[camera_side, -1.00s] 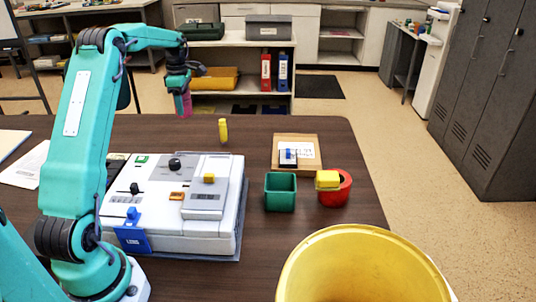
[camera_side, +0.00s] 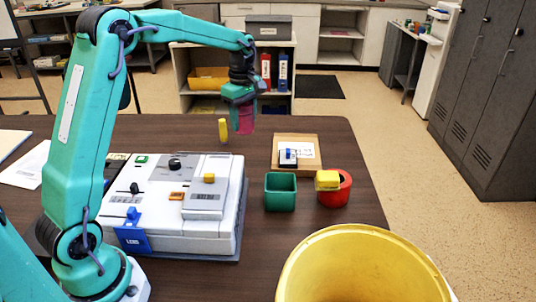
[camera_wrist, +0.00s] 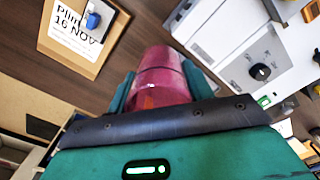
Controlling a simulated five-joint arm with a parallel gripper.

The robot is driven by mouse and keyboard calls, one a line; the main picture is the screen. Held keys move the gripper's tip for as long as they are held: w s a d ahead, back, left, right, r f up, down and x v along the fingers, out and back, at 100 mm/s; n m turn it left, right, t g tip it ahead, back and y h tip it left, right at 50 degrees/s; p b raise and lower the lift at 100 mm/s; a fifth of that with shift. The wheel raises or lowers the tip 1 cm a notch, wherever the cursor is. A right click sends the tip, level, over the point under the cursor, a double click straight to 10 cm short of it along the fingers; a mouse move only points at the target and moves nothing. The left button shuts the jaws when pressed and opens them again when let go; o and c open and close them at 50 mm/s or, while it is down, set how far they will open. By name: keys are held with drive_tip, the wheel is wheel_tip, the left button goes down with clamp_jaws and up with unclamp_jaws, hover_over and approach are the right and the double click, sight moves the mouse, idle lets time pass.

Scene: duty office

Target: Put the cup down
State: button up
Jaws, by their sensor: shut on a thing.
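My gripper (camera_side: 241,108) is shut on a crimson cup (camera_side: 243,124) and holds it above the far part of the dark table. In the wrist view the cup (camera_wrist: 160,72) sits between the two green fingers of my gripper (camera_wrist: 158,86). A brown board (camera_side: 308,142) with a white printed paper lies on the table, right of the held cup in the side view. The board (camera_wrist: 115,30) is at upper left in the wrist view, apart from the cup. A small block with a blue top (camera_side: 289,154) stands on the paper.
A green square pot (camera_side: 280,194) stands in front of the board. Beside it is a red round container (camera_side: 340,197) with a yellow block. A yellow upright piece (camera_side: 223,133) is near the cup. A white machine (camera_side: 165,190) fills the left; a yellow bin (camera_side: 360,240) is at front right.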

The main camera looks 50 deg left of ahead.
drive_tip(key=s+d+m, duration=0.3)
drive_tip(key=s+d, duration=0.1)
drive_tip(key=d, duration=0.5)
drive_tip(key=s+d+m, duration=0.4)
drive_tip(key=d, duration=0.5)
drive_tip(key=s+d+m, duration=0.3)
drive_tip(key=s+d, duration=0.2)
drive_tip(key=d, duration=0.4)
drive_tip(key=shift+w+f, duration=0.15)
drive_tip(key=shift+f, duration=6.3)
drive_tip(key=shift+f, duration=0.15)
drive_tip(key=shift+f, duration=1.75)
drive_tip(key=shift+f, duration=0.1)
drive_tip(key=o, duration=1)
drive_tip(key=shift+c, duration=0.2)
